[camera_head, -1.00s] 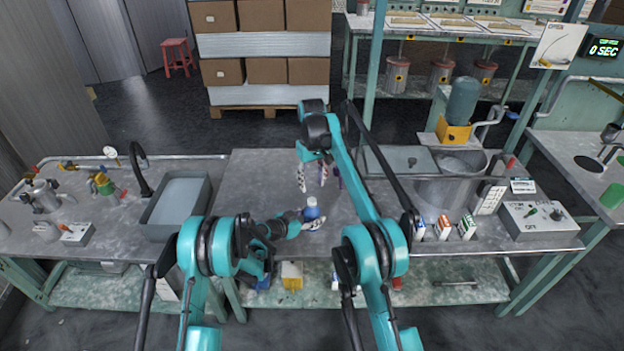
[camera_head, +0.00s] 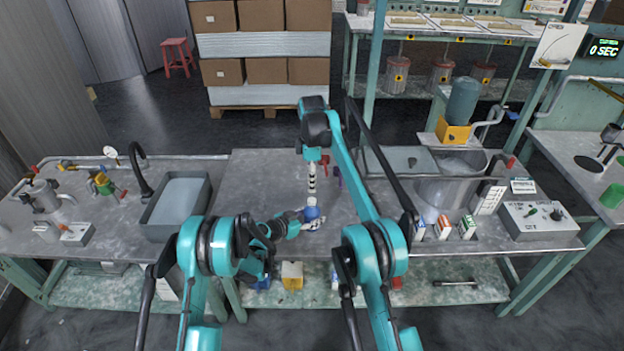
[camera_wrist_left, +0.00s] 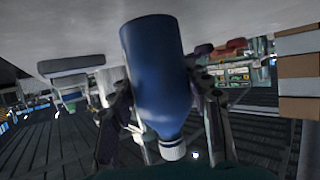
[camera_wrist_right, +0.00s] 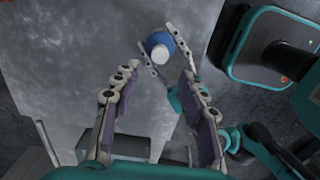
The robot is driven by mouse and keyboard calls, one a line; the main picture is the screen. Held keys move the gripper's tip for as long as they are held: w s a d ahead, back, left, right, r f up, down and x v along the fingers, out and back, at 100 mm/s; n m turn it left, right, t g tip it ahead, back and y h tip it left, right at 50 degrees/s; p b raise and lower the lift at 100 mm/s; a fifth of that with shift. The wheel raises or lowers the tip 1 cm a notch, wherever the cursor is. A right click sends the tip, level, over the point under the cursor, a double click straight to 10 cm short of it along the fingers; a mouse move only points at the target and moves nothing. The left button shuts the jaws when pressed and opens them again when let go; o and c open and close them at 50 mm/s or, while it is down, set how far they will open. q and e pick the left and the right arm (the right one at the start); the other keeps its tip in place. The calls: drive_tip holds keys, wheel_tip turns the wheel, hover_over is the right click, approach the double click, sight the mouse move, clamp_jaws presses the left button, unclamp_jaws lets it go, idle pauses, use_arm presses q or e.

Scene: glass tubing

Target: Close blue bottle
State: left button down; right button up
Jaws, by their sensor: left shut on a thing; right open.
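The blue bottle (camera_head: 312,214) is upright near the table's front middle, its white cap (camera_head: 311,202) on top. My left gripper (camera_head: 313,224) is shut around the bottle's body from the side. The left wrist view shows the blue body (camera_wrist_left: 158,75) between the fingers, with the white cap (camera_wrist_left: 172,150) clear of them. My right gripper (camera_head: 312,188) points down behind and above the bottle. In the right wrist view its fingers are apart and empty (camera_wrist_right: 158,76), with the white cap (camera_wrist_right: 159,51) beyond the tips. Whether the bottle touches the table is unclear.
A grey basin (camera_head: 178,203) stands to the left. A metal pot (camera_head: 441,190), small cartons (camera_head: 444,227) and a control box (camera_head: 540,219) stand to the right. The table around the bottle is mostly clear. A small purple item (camera_head: 337,173) lies near my right gripper.

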sight(312, 200)
drive_tip(key=shift+f, duration=4)
clamp_jaws()
